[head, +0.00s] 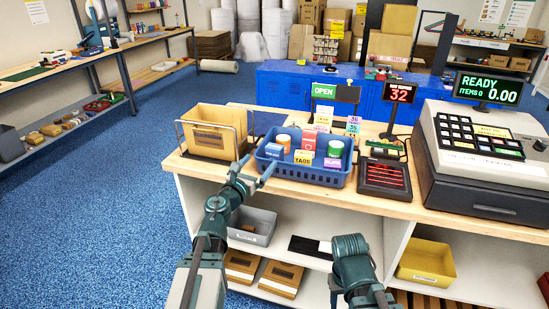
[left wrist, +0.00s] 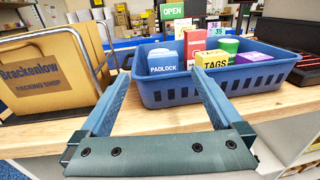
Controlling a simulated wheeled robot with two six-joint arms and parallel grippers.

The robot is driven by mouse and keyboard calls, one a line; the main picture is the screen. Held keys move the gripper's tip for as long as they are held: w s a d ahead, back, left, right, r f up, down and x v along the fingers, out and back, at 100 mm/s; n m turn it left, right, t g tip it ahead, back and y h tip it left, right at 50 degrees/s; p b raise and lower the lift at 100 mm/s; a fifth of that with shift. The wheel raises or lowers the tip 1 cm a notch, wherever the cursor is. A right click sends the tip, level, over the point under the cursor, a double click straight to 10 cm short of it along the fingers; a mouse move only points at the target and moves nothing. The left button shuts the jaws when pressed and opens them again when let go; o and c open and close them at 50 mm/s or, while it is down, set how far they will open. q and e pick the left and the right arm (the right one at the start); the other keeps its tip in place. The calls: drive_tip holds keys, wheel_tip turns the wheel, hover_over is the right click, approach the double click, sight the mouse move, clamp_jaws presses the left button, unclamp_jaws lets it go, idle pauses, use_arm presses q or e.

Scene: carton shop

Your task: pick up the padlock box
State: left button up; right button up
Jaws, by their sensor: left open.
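The padlock box (head: 273,150) is a small blue box with a white label. It stands at the near left end of a blue basket (head: 310,174) on the counter. In the left wrist view the padlock box (left wrist: 163,62) shows its label "PADLOCK" above the basket rim (left wrist: 225,78). My left gripper (head: 258,171) is open and empty, in front of the basket's near left corner. In the left wrist view its two fingers (left wrist: 159,76) point at the basket with the box between their lines, apart from it. My right arm shows at the lower middle of the head view; its gripper does not.
A brown carton (head: 212,131) in a wire holder stands left of the basket. Price cards and an OPEN sign (head: 325,91) stand behind. A card terminal (head: 385,178) is at right.

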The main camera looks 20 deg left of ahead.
sight(275, 146)
use_arm(q)
drive_tip(key=w, duration=0.4)
drive_tip(key=w+d, duration=0.1)
drive_tip(key=w, duration=0.1)
drive_tip(key=shift+w, duration=0.1)
drive_tip(key=shift+w+d+f, duration=0.1)
drive_tip(key=shift+w+d, duration=0.1)
drive_tip(key=shift+w, duration=0.7)
drive_tip(key=shift+w+d+f, duration=0.1)
drive_tip(key=shift+w+d, duration=0.05)
drive_tip(key=shift+w, duration=0.75)
drive_tip(key=shift+w+d, duration=0.2)
drive_tip(key=shift+w, duration=0.7)
clamp_jaws()
drive_tip(key=shift+r, duration=0.15)
wheel_tip(275, 146, up, 10)
drive_tip(key=p, duration=0.9)
drive_tip(key=shift+p, duration=0.4)
drive_tip(key=shift+d, duration=0.15)
